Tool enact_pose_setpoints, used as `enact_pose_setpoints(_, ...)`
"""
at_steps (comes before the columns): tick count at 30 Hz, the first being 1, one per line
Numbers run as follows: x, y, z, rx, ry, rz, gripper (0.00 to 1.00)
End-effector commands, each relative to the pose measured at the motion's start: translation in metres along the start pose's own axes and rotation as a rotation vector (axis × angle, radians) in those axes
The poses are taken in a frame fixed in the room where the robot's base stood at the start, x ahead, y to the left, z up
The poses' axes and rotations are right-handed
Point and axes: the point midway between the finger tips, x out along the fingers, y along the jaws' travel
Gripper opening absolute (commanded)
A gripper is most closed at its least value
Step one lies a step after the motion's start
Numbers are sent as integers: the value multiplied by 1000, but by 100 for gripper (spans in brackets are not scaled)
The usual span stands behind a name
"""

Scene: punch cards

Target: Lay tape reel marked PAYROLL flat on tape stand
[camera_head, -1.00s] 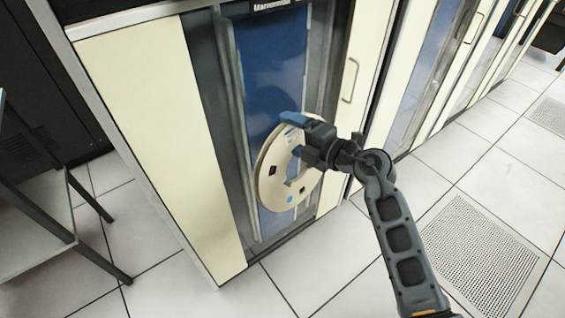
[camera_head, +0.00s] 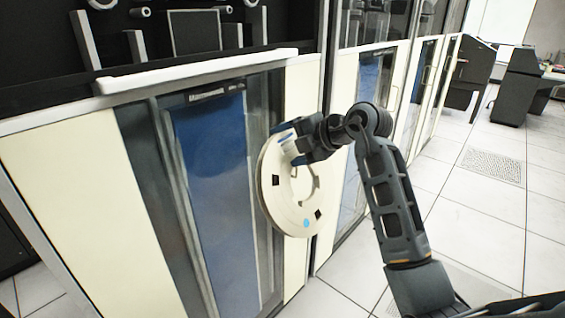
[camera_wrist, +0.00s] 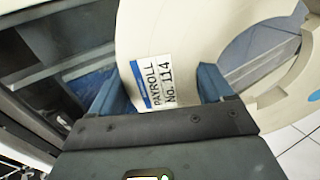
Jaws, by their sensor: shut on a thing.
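The cream tape reel (camera_head: 268,196) hangs nearly upright in my gripper (camera_head: 297,148), in front of the cabinet in the head view. In the wrist view the reel (camera_wrist: 190,35) carries a white label (camera_wrist: 158,84) reading PAYROLL No. 114. My gripper (camera_wrist: 165,88) is shut on the reel's rim at the label, with a blue finger on each side. The reel has a large central hole, dark marks and a blue dot. No tape stand can be made out in these views.
A cream cabinet with a blue glass door (camera_head: 215,190) stands close behind the reel. A white ledge (camera_head: 195,72) juts out above it. More cabinets run back to the right. Dark desks (camera_head: 525,85) stand far right. The tiled floor (camera_head: 450,205) at right is open.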

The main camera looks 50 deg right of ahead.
Motion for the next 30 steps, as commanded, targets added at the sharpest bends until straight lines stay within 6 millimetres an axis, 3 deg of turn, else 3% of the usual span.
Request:
enact_pose_setpoints(14, -48, 75, 12, -103, 136, -165, 25)
enact_pose_setpoints(21, -80, 110, -2, -201, 259, -261, 25)
enact_pose_setpoints(30, -124, 140, -33, -392, 451, -393, 25)
